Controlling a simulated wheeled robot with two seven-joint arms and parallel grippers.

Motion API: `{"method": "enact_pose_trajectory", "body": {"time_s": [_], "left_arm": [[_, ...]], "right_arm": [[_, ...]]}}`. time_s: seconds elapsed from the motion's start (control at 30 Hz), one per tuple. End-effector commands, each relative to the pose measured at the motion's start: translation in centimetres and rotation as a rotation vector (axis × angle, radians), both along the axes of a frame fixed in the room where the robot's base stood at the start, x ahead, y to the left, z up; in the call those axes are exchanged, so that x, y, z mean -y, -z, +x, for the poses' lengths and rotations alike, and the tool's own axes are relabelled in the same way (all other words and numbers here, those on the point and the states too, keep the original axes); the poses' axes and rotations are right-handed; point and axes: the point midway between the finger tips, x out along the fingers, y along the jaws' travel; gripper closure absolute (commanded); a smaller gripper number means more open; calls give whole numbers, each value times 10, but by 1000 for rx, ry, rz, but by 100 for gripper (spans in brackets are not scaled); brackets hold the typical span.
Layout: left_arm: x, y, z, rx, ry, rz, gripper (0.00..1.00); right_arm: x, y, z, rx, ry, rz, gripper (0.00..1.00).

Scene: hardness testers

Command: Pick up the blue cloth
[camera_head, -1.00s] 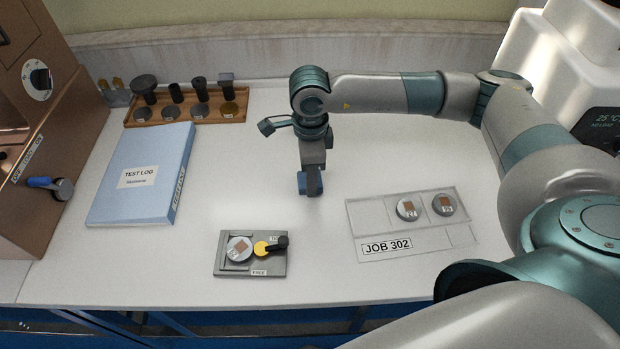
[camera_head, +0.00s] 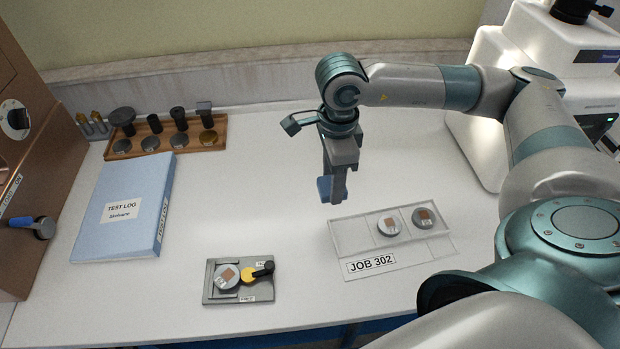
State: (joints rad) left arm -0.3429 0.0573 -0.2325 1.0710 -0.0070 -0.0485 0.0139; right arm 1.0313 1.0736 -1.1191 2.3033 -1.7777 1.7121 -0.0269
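My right gripper (camera_head: 335,194) hangs over the middle of the white table, its arm coming in from the right. A small blue piece (camera_head: 325,188), which looks like the blue cloth, shows at its fingertips, mostly hidden by the fingers. The fingers look closed on it, and it appears to be held above the table top. No other blue cloth is in view. My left gripper is not in view.
A clear tray labelled JOB 302 (camera_head: 357,266) with two round samples lies right of centre. A grey fixture (camera_head: 214,296) sits at the front. A blue TEST LOG binder (camera_head: 140,180) and a wooden rack (camera_head: 211,141) are left. White machine (camera_head: 472,140) at right.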

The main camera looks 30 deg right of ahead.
Motion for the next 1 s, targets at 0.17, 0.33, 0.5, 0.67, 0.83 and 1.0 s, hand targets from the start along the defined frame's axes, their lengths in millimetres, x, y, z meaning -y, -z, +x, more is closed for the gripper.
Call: {"method": "enact_pose_trajectory", "body": {"time_s": [0.17, 0.33, 0.5, 0.67, 0.83, 1.0], "left_arm": [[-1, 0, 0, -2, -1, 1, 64], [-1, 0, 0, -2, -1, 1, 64], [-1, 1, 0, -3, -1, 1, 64], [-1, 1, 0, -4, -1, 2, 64], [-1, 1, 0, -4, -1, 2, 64], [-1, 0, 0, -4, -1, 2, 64]], "right_arm": [[13, -11, -13, 0, 0, 0, 78], [16, -14, -18, 0, -1, 0, 78], [16, -15, -18, 0, -1, 1, 78], [16, -15, -18, 0, -1, 1, 78], [16, -15, -18, 0, -1, 1, 72], [16, -15, -17, 0, 1, 1, 75]]}}
